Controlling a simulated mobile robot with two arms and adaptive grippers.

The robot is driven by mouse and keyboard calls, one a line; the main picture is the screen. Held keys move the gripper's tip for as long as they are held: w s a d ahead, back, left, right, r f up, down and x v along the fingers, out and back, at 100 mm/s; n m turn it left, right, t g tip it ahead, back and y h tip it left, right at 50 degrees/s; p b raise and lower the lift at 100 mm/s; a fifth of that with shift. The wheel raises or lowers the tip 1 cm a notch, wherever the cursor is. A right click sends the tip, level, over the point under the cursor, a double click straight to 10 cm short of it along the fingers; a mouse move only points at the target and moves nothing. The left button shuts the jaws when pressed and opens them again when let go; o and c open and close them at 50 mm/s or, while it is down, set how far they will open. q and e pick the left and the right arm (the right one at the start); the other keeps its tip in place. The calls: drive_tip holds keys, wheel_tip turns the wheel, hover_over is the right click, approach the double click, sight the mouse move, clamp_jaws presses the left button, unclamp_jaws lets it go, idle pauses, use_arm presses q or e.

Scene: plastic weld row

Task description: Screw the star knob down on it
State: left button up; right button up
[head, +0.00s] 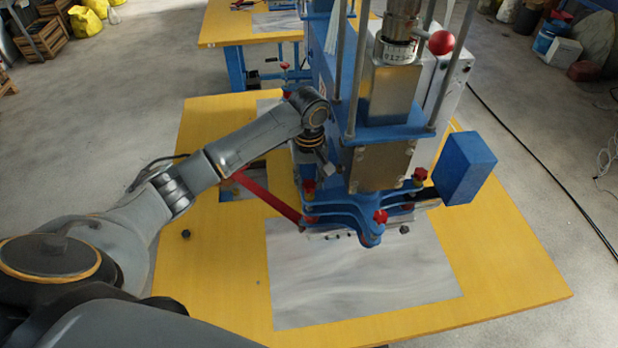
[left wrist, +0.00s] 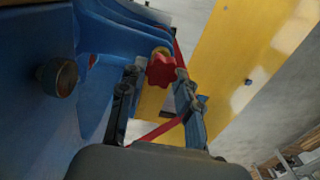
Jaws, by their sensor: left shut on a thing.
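A red star knob (head: 309,186) sits at the left end of the blue bracket (head: 345,212) on the blue press. My left gripper (head: 322,163) reaches it from above and behind. In the left wrist view the red star knob (left wrist: 160,70) lies between the fingertips of my left gripper (left wrist: 158,84), which is shut on it. A yellowish ring shows just beyond the knob, beside the blue plates. The threads under the knob are hidden. Two more red star knobs stand on the bracket, at its front (head: 380,216) and right (head: 420,174). My right gripper is not in view.
A red bar (head: 265,198) runs to the bracket near the held knob. The press column and a blue box (head: 465,167) stand to the right. A small dark knob (head: 186,233) lies on the yellow table (head: 205,270). The grey sheet (head: 360,285) in front is clear.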

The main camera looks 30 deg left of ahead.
use_arm(q)
drive_tip(key=shift+f, duration=0.2)
drive_tip(key=m, duration=0.3)
drive_tip(key=shift+d+m, duration=0.1)
drive_tip(key=shift+m, duration=0.3)
drive_tip(key=m, duration=0.6)
drive_tip(key=shift+d, duration=0.1)
drive_tip(key=m, duration=0.4)
drive_tip(key=shift+d, duration=0.1)
drive_tip(key=m, duration=0.5)
drive_tip(key=shift+s+d+m, duration=0.1)
drive_tip(key=shift+m, duration=0.3)
drive_tip(key=o, duration=0.9)
